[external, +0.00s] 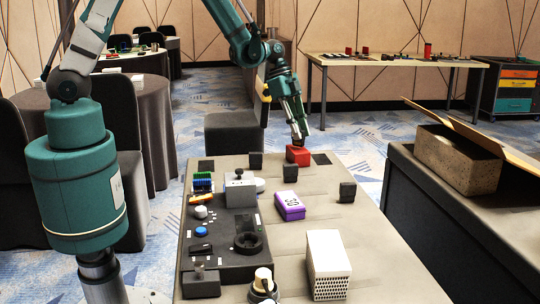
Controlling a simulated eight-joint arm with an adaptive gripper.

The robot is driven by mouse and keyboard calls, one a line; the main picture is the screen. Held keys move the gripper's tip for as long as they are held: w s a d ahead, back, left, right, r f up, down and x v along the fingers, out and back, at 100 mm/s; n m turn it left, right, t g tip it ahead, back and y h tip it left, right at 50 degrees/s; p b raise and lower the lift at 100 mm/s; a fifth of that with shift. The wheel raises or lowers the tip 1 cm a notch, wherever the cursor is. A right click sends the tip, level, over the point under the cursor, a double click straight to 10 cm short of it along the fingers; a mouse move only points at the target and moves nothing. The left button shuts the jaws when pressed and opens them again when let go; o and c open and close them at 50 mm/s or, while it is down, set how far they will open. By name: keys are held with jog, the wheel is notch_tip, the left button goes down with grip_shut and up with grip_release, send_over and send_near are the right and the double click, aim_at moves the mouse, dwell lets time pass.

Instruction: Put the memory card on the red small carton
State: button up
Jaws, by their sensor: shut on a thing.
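The red small carton (298,157) sits at the far end of the grey table. My gripper (297,138) points down directly above the carton, its fingertips at or just over the carton's top. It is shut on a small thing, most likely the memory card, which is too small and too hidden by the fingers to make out. I cannot tell whether the held thing touches the carton.
Small black blocks (290,173) stand near the carton, with flat dark squares (321,159) on the table. A purple box (290,206), a white perforated box (328,265) and a black control panel (226,245) are nearer.

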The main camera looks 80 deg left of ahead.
jog(key=shift+f, duration=0.25)
jog(key=shift+f, duration=0.15)
jog(key=o, duration=0.8)
jog(key=shift+p+v, duration=0.9)
jog(key=shift+v, duration=5.25)
jog(key=shift+d, duration=0.15)
